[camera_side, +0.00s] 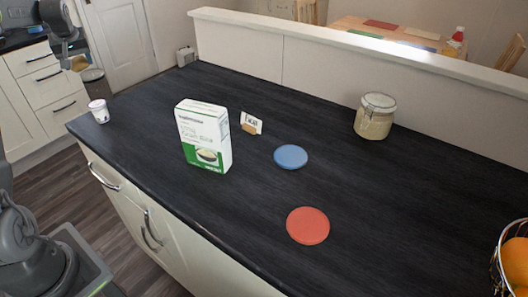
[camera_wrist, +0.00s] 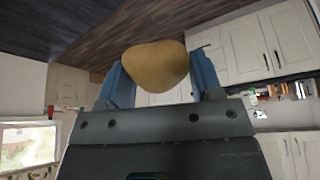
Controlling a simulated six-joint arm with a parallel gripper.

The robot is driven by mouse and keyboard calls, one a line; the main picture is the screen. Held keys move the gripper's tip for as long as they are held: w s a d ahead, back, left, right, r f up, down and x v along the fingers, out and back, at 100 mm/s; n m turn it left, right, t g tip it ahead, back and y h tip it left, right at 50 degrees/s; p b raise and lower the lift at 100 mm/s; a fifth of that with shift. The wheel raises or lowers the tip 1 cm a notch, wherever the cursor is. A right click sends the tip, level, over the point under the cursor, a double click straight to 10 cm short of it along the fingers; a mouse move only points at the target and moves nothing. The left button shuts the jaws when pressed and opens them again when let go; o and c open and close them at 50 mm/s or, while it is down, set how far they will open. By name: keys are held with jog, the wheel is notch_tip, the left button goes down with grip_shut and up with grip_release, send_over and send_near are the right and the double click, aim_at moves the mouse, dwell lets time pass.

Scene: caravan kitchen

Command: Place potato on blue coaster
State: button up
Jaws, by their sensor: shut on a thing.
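My gripper (camera_wrist: 160,76) is shut on the potato (camera_wrist: 155,62), a smooth tan-brown lump held between two blue fingers in the wrist view. Dark floor shows behind it. In the side view, grey parts of my arm show at the top left, with a small tan shape just below them, too small to identify surely. The round blue coaster (camera_side: 291,157) lies flat and bare near the middle of the dark worktop, well to the right of those parts. The fingers' far sides are hidden.
On the worktop (camera_side: 400,215), a green-and-white box (camera_side: 203,136) stands left of the coaster. A small card (camera_side: 251,123) is behind it, a red coaster (camera_side: 308,225) in front. A jar (camera_side: 375,116), white cup (camera_side: 99,111) and fruit basket (camera_side: 513,262) stand farther off.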

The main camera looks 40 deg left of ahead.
jog(key=w+d+m+t, duration=0.1)
jog(key=w+d+m, duration=0.2)
jog(key=w+d, duration=1.2)
jog(key=m+t+h, duration=0.2)
jog(key=m+h, duration=0.1)
jog(key=m, duration=0.3)
send_over(292, 153)
jog(key=s, duration=0.1)
jog(key=f, duration=1)
jog(key=shift+s+d, duration=0.2)
jog(key=shift+f, duration=2.75)
